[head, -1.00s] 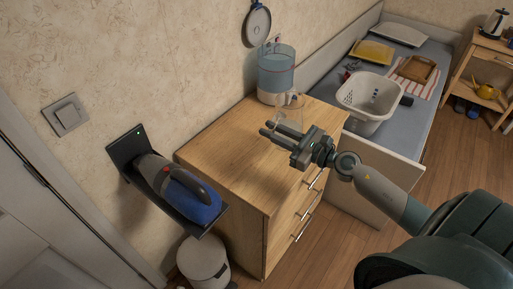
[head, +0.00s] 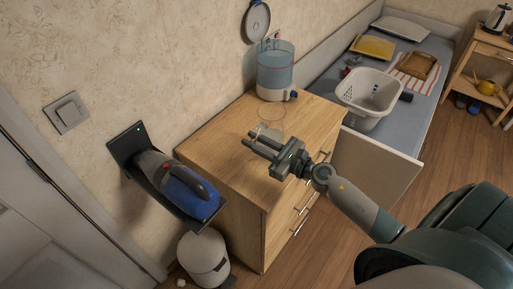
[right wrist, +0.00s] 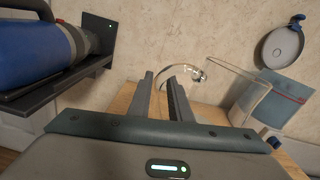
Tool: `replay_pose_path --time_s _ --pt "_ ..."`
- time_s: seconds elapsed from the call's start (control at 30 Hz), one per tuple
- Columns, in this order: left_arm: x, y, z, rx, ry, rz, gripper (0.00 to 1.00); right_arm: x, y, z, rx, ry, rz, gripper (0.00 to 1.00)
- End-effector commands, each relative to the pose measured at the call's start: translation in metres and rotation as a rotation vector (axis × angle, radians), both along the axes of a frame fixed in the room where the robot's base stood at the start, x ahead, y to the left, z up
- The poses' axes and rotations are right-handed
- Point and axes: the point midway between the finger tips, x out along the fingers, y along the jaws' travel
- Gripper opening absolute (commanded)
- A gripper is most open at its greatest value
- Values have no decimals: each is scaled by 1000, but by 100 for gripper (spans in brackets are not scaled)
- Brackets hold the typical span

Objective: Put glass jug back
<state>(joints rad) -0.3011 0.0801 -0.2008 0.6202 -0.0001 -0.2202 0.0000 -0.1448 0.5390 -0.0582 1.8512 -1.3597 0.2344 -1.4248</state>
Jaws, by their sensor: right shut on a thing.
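The clear glass jug (head: 271,118) is at my right gripper, over the top of the wooden dresser (head: 225,165). In the right wrist view the jug (right wrist: 238,88) is to the right of the fingers, and its curved glass handle passes by the fingertips. My right gripper (head: 250,138) is shut on the jug, by its handle as far as I can see. The see-through glass makes it hard to tell whether the jug's bottom touches the dresser. My left gripper is not in view.
A blue water dispenser (head: 275,73) stands on the dresser's back corner, behind the jug. A blue handheld vacuum (head: 182,190) sits in a black wall holder on the left. A white basket (head: 367,98) stands to the right. The dresser top's front left is clear.

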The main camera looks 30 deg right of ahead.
Motion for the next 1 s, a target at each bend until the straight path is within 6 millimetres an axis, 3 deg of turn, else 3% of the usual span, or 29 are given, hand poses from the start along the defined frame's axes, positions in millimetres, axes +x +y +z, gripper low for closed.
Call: replay_pose_path --time_s 0.3,0.77,0.8,0.87,1.0 --pt "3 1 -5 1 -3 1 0 1 1 -27 1 -3 -2 0" --pt "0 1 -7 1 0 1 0 1 1 -32 -2 -6 -1 0" --pt "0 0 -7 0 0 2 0 0 1 -35 -1 -1 -1 20" --pt "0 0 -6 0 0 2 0 0 1 -34 0 0 -1 35" --pt "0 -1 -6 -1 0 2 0 0 1 -34 0 0 -2 37"
